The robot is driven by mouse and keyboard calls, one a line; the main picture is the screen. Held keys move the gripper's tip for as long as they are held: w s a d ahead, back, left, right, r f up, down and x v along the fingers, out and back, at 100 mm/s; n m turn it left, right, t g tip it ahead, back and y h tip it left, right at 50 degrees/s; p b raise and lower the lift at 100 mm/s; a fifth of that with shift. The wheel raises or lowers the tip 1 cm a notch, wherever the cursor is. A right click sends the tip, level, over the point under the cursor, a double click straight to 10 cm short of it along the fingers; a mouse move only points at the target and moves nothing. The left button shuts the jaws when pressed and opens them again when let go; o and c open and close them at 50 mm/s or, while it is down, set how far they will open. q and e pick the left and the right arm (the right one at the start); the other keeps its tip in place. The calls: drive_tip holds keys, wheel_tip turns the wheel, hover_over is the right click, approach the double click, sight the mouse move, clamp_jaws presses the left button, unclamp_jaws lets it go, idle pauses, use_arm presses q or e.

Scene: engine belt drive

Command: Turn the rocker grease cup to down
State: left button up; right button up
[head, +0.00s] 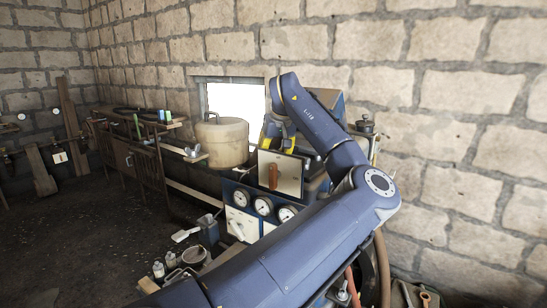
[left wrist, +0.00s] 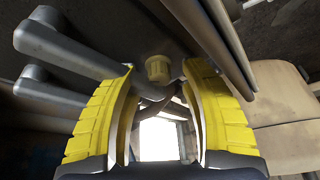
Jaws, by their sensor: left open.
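A small brass-coloured ribbed cap (left wrist: 158,69), which looks like the rocker grease cup, shows in the left wrist view between grey metal parts. My left gripper (left wrist: 160,85) is open, with one yellow-padded finger on each side of the cap and a gap to both. Nothing is held. In the head view the left gripper (head: 271,135) is mostly hidden by my blue arm and the engine housing; only some yellow shows. I cannot make out the cup there, and its turned position is not clear. My right gripper is in neither view.
Grey rods or levers (left wrist: 75,50) lie close to the left finger in the wrist view. A beige tank (head: 222,142) stands left of the engine, and a panel with several gauges (head: 263,206) is below it. A stone wall (head: 455,110) stands behind.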

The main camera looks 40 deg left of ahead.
use_arm(q)
drive_tip(key=shift+a+f, duration=0.1)
drive_tip(key=shift+f, duration=0.2)
drive_tip(key=shift+c, duration=0.5)
clamp_jaws()
